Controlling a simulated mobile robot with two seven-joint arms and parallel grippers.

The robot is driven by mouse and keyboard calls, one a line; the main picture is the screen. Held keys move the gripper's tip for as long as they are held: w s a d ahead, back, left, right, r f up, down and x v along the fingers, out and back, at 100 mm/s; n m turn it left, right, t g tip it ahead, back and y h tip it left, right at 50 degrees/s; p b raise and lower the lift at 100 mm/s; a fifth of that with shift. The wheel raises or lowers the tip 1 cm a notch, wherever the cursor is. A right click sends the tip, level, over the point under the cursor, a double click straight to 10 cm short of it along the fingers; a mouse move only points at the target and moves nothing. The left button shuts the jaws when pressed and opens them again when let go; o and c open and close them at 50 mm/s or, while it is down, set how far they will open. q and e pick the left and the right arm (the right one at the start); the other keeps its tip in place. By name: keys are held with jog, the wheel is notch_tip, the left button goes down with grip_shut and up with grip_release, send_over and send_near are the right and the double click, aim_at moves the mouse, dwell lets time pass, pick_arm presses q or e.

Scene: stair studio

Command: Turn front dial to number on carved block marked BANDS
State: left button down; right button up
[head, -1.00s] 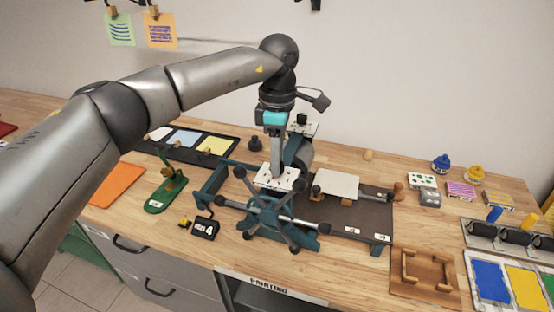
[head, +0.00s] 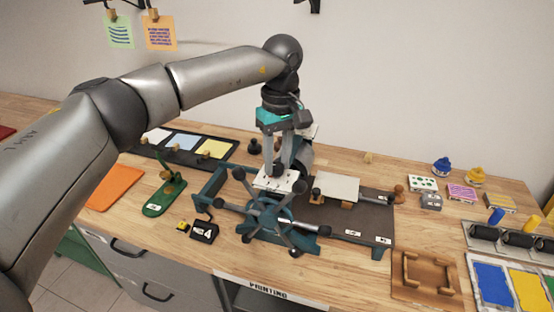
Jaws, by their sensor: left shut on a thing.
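My left gripper (head: 277,170) reaches down from above onto the white plate (head: 268,183) on top of the teal press. It is shut on a small dial at the plate, which its fingers mostly hide; I cannot tell its number or which dial it is. A dark knob (head: 299,187) stands at the plate's right edge. A black block (head: 204,231) showing a white 4 lies left of the press; its smaller lettering is too small to read. No block clearly reads BANDS. Blocks with green dots (head: 423,183) and purple stripes (head: 462,191) lie at the right. My right gripper is not in view.
The press's spoked wheel (head: 268,217) sticks out just in front of the plate. A green stand (head: 163,196) is to the left, a wooden frame (head: 425,273) to the front right. Rollers (head: 517,239) and ink pads (head: 490,283) fill the right edge.

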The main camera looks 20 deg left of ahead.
aim_at(280, 164)
pick_arm(q)
jog(key=shift+r+m, duration=0.1)
jog(key=shift+m, duration=0.5)
jog(key=c, duration=0.5)
grip_release()
jog(key=r, duration=1.5)
jog(key=shift+w+d+r, duration=0.1)
jog(key=shift+w+d, duration=0.1)
jog(key=shift+d, duration=0.05)
